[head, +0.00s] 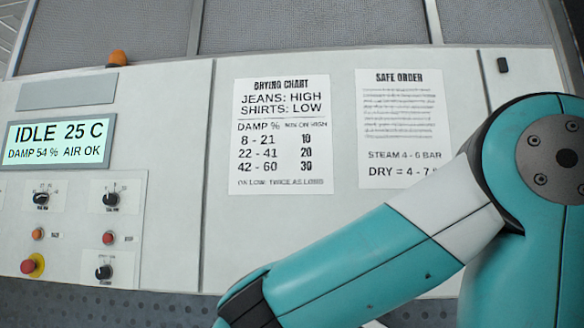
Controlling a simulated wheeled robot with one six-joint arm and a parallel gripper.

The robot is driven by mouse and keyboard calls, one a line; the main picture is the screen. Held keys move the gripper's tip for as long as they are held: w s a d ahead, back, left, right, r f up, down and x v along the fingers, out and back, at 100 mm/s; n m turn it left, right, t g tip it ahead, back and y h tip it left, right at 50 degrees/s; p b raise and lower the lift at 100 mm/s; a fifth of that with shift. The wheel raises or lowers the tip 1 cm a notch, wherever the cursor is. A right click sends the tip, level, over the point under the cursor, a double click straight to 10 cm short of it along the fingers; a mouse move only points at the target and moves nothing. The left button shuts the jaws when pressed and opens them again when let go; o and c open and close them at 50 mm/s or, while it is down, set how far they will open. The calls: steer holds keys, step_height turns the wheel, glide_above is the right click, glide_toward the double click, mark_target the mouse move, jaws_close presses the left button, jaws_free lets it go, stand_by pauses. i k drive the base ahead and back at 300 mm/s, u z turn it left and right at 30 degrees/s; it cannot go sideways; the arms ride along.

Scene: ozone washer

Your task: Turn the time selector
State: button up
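Three black rotary knobs sit on the left panel: an upper left knob (41,198), an upper right knob (111,199) and a lower knob (104,271). Their labels are too small and blurred to tell which is the time selector. The display (58,142) reads IDLE 25 C, DAMP 54 %, AIR OK. The drying chart (282,135) lists jeans high, shirts low, and for damp 42 - 60 on high, 30; its bottom line says on low, twice as long. My teal arm crosses the lower right, and my gripper is out of view.
A red mushroom button (32,266) on a yellow base is at the lower left. Small orange (38,234) and red (109,238) buttons sit between the knobs. An orange lamp (118,58) is on the top edge. A safe order sheet (404,110) hangs at right, partly covered by my arm.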

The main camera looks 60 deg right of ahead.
mark_target(42, 199)
steer(key=k, duration=0.6)
steer(key=u, duration=0.75)
steer(key=i, duration=0.75)
steer(key=u, duration=0.75)
steer(key=i, duration=0.7)
steer(key=z, duration=0.6)
steer(key=i, duration=0.85)
steer(key=z, duration=0.65)
